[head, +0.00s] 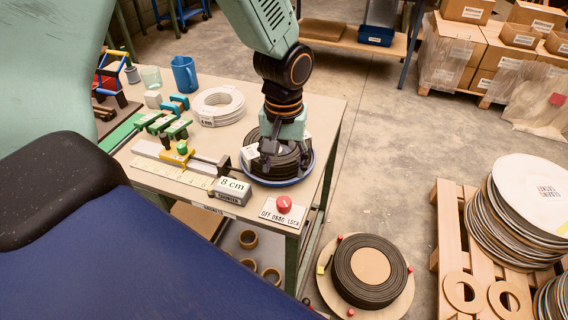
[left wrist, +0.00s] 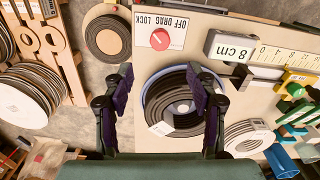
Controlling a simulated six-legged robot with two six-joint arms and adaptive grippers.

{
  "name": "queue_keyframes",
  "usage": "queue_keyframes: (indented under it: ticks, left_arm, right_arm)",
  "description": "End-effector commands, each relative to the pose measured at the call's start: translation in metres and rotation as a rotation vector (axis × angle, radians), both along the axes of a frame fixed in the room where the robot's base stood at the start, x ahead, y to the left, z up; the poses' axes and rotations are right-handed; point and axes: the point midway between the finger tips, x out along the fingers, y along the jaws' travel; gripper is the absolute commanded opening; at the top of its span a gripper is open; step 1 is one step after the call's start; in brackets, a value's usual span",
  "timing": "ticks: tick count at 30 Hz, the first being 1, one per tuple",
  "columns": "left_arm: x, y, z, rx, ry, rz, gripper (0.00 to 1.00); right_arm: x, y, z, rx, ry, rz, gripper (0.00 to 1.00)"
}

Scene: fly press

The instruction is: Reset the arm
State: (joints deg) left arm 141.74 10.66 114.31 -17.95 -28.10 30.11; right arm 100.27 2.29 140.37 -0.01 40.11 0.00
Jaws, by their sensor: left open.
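My left gripper (head: 272,150) points down over a black coil (head: 290,163) in a round blue dish (head: 282,183) near the table's right edge. Nothing is held between the fingers. The coil lies flat in the dish and has a white label. I cannot tell whether the fingertips touch the coil or dish. My right gripper is in neither view.
A red knob (head: 284,204) on an "OFF DRAG LOCK" plate and an "8 cm" counter (head: 233,188) are close to the dish. A white coil (head: 219,104) and blue mug (head: 185,73) stand behind. A floor reel (head: 368,270) and loaded pallet (head: 444,215) are to the right.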

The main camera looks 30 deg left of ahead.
Motion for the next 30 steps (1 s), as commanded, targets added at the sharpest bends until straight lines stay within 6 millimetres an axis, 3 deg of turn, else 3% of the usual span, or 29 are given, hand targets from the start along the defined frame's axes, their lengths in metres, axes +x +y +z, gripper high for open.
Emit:
queue_keyframes:
  ticks: [8,11,13,17,21,25,30]
  left_arm:
    - [-0.001,0.0,-0.002,0.0,0.001,-0.001,0.58]
    - [-0.008,-0.005,-0.02,-0.01,0.008,-0.015,0.58]
    - [-0.022,-0.012,-0.049,-0.026,0.016,-0.04,0.58]
    - [-0.063,-0.029,-0.119,-0.06,0.02,-0.1,0.58]
    - [-0.117,-0.04,-0.181,-0.075,0.018,-0.162,0.58]
    - [-0.171,-0.044,-0.223,-0.065,0.016,-0.217,0.58]
    - [-0.226,-0.042,-0.25,-0.033,0.01,-0.285,0.58]
  right_arm:
    - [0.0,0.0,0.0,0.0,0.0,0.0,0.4]
    - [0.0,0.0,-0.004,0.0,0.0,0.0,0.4]
    - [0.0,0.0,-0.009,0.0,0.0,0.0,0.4]
    - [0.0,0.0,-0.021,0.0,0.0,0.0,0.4]
    - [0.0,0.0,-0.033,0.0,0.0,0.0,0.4]
    - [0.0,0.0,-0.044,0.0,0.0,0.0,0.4]
    - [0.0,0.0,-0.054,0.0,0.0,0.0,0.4]
